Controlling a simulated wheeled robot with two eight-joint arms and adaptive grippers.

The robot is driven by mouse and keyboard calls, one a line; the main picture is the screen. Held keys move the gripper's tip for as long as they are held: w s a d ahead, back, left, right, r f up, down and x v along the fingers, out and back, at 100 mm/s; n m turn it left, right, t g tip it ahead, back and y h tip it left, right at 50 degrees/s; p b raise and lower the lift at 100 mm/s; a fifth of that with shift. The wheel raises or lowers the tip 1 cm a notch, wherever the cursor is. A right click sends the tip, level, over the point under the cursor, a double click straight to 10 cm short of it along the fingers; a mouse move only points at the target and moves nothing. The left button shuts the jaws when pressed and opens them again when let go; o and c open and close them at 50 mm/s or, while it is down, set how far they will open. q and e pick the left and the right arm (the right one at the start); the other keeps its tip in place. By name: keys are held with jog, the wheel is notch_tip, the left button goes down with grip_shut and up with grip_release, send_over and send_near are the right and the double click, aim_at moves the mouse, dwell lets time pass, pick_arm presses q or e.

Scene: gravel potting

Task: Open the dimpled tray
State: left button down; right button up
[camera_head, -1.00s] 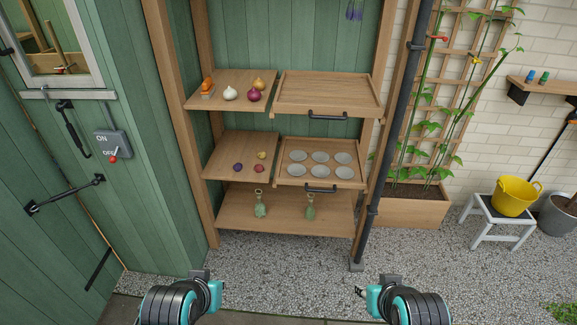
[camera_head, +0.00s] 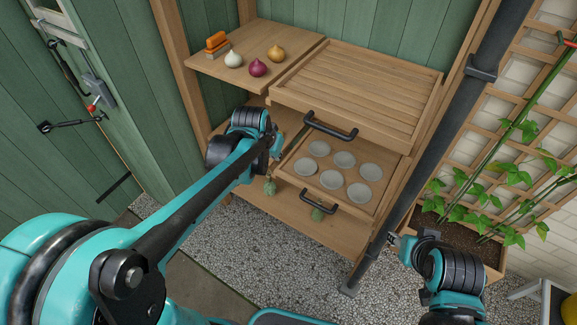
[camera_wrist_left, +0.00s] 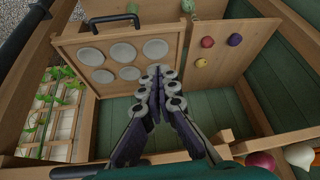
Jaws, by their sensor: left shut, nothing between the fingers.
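The dimpled tray (camera_head: 348,205) is wooden with several round grey dimples and a black handle (camera_head: 320,203) on its front edge. It sits on the middle level of the shelf, below a slatted tray. In the left wrist view the dimpled tray (camera_wrist_left: 76,44) appears upside down, its handle (camera_wrist_left: 114,19) at the top. My left gripper (camera_head: 280,146) is at the tray's left edge, apart from the handle. In the wrist view its fingers (camera_wrist_left: 161,72) are together and empty, in front of the tray's corner. My right gripper (camera_head: 392,240) is low at the right; its fingers are too small to read.
The slatted tray (camera_head: 358,88) with its own black handle (camera_head: 331,127) is above. A dark drainpipe (camera_head: 455,110) and a trellis planter (camera_head: 462,236) stand at right.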

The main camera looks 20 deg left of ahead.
pick_arm(q)
jog(key=shift+m+g+h, duration=0.4)
jog(key=shift+m+g, duration=0.5)
jog(key=w+f, duration=0.6)
jog(key=f, duration=0.3)
jog(key=w+a+f+b, duration=0.1)
jog(key=w+f, duration=0.5)
jog(key=f, duration=0.4)
jog(key=w+f+b, duration=0.1)
jog(key=w+f, duration=0.5)
jog(key=f, duration=0.4)
jog(key=shift+w+a+f, duration=0.2)
pick_arm(e)
notch_tip(320, 180, down, 2)
jog(key=shift+f, duration=0.1)
